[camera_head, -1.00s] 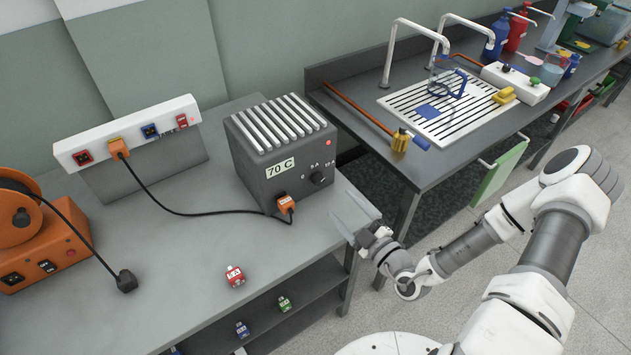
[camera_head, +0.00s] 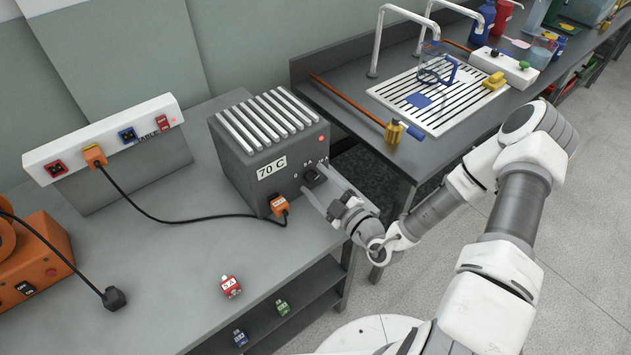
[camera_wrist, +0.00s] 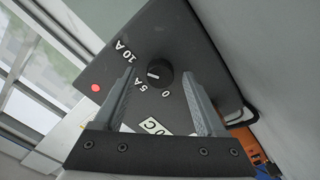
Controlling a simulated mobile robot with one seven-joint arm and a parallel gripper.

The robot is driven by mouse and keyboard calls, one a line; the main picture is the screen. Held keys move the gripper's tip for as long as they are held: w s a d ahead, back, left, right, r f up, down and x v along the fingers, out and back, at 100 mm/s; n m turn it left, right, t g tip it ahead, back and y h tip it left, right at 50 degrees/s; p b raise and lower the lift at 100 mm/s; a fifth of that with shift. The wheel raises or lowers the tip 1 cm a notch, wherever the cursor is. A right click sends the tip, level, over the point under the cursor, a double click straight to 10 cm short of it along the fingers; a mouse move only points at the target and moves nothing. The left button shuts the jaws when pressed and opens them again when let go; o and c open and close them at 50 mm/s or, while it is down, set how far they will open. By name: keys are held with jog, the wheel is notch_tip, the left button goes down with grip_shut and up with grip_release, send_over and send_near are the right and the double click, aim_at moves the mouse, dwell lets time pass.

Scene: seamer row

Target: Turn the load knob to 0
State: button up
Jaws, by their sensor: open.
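The load knob (camera_wrist: 160,73) is a round black dial on the front of a dark grey box (camera_head: 238,166). The box has a "70 C" label. Marks 0, 5 A and 10 A surround the knob. In the wrist view its white pointer line points roughly toward 5 A. My gripper (camera_wrist: 159,76) is open, its two fingers apart with the knob showing between their tips. I cannot tell whether the tips reach around the knob or stop just short of it. In the head view my gripper (camera_head: 316,180) is at the box front, with the fingers partly covering the knob and marks.
An orange plug (camera_head: 278,205) with a black cable sits on the box front, left of the knob. A red light (camera_head: 320,139) is above it. A sink bench (camera_head: 410,155) stands to the right.

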jog(key=shift+c, duration=0.2)
grip_shut()
